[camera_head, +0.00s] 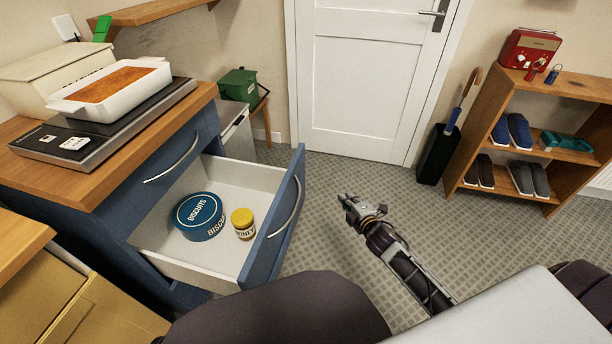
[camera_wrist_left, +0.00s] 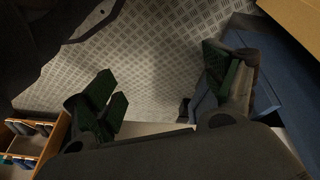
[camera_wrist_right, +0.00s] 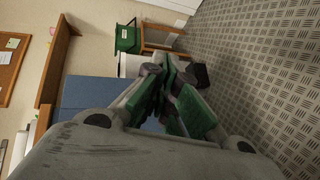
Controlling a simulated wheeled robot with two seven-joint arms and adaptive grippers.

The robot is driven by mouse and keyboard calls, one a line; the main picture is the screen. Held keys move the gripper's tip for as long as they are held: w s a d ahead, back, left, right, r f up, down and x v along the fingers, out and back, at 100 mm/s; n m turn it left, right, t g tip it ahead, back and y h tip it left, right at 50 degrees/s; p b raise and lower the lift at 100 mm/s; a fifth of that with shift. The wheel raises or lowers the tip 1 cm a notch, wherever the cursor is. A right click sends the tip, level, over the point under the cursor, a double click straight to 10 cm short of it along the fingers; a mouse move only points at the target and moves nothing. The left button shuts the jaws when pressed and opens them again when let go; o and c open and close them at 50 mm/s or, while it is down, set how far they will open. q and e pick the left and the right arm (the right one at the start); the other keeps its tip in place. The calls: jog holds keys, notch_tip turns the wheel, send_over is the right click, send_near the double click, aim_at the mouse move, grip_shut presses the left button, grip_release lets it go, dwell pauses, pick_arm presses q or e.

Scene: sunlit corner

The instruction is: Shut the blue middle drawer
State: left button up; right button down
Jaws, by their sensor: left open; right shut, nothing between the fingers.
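The blue middle drawer (camera_head: 264,256) stands pulled far out of the blue cabinet (camera_head: 182,146) in the head view. Its front has a curved metal handle (camera_head: 291,207). A blue biscuit tin (camera_head: 198,214) and a yellow-lidded honey jar (camera_head: 243,224) stand inside it. My right gripper (camera_head: 362,208) is shut and empty, right of the drawer front and apart from it. In the right wrist view its fingers (camera_wrist_right: 172,72) are together, with blue panelling behind. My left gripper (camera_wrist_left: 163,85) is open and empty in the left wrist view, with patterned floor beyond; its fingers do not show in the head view.
A shoe shelf (camera_head: 499,112) and umbrella stand (camera_head: 434,153) are at right. A green box (camera_head: 238,84) sits behind the cabinet. Floor (camera_head: 345,172) right of the drawer is clear.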

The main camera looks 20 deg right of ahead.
aim_at(297, 171)
pick_arm(q)
jog(key=shift+w+d+f+t+h+b, duration=0.2)
jog(key=shift+d+t+h+b, duration=0.15)
jog(key=shift+b, duration=0.6)
jog(key=shift+w+d+f+t+h+b, duration=0.2)
jog(key=shift+d+b, duration=0.25)
jog(key=shift+b, duration=0.5)
jog(key=shift+w+d+t+h+b, duration=0.15)
jog(key=shift+d+t+b, duration=0.25)
jog(key=shift+b, duration=0.55)
pick_arm(e)
notch_tip(297, 171, up, 10)
jog(key=a+n+g+y, duration=0.1)
jog(key=n+g+y, duration=0.4)
jog(key=n+y, duration=1)
jog(key=shift+s+n, duration=0.25)
jog(key=shift+n, duration=7.25)
jog(key=shift+w+a+r, duration=0.1)
jog(key=shift+a, duration=0.1)
